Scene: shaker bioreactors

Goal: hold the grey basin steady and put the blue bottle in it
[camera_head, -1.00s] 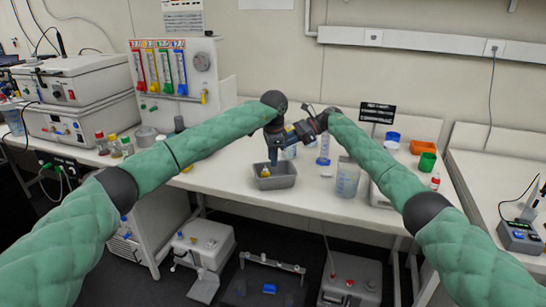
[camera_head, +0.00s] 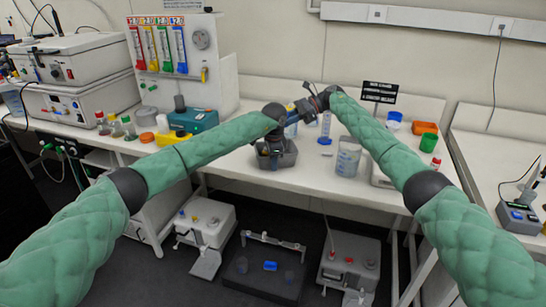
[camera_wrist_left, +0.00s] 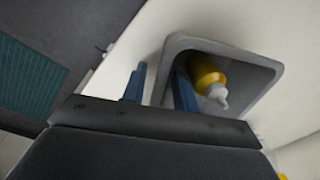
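The grey basin (camera_head: 285,161) stands on the bench, below my left gripper (camera_head: 268,160). In the left wrist view the basin (camera_wrist_left: 210,43) has one wall between the two blue fingers of my left gripper (camera_wrist_left: 158,86). The fingers are spread, one outside the wall and one inside, with gaps visible. A yellow bottle with a white tip (camera_wrist_left: 208,78) is in the basin. A small blue-and-clear bottle (camera_head: 291,128) appears just behind the basin. My right gripper (camera_head: 296,110) is close above it, and its fingers are too small and overlapped to read.
A clear beaker (camera_head: 347,158) stands right of the basin, with a cylinder (camera_head: 325,124) behind. Coloured tubs (camera_head: 425,128) and a black sign (camera_head: 379,92) are farther right. A teal box (camera_head: 193,120) and small bottles are at the left. The bench front by the basin is clear.

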